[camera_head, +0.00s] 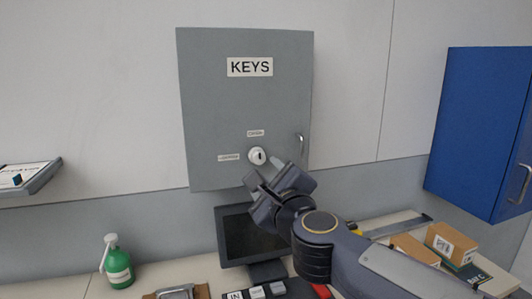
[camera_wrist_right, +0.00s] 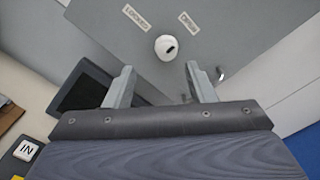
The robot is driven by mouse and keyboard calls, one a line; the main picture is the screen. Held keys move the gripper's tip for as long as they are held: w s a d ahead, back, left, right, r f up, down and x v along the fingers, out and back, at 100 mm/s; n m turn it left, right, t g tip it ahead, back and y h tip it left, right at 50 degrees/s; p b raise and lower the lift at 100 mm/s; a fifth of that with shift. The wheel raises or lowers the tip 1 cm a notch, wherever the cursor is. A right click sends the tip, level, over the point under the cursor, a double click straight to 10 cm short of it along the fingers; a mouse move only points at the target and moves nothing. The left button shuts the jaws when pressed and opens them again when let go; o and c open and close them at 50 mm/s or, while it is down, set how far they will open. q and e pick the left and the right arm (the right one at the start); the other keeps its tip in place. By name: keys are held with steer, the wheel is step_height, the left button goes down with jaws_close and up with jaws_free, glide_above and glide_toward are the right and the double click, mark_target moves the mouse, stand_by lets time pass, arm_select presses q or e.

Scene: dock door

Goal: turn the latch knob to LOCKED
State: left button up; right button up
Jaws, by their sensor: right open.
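The white round latch knob (camera_head: 257,156) is on the lower front of the grey KEYS cabinet (camera_head: 225,110). A small label (camera_head: 255,133) sits above the knob and another (camera_head: 229,157) to its left; in the right wrist view they read as an OPEN-like label (camera_wrist_right: 188,22) and LOCKED (camera_wrist_right: 136,17). The knob also shows in the right wrist view (camera_wrist_right: 166,47), with a dark mark on its face. My right gripper (camera_head: 262,175) is open just below and right of the knob, its fingers apart and empty. In the wrist view the knob lies beyond the fingertips, untouched. My left gripper is out of view.
A cabinet handle (camera_head: 300,147) is right of the knob. A dark monitor (camera_head: 240,237) stands below the cabinet. A green bottle (camera_head: 117,265) and cardboard boxes (camera_head: 452,243) are on the counter. A blue cabinet (camera_head: 475,130) hangs at right, a shelf (camera_head: 38,180) at left.

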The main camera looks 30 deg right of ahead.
mark_target(259, 159)
steer(key=shift+m+h, duration=0.5)
steer(key=shift+m, duration=0.2)
steer(key=x, duration=0.8)
steer(key=shift+d, duration=0.4)
steer(key=shift+s, duration=0.1)
steer(key=shift+c, duration=0.4)
steer(key=c, duration=0.9)
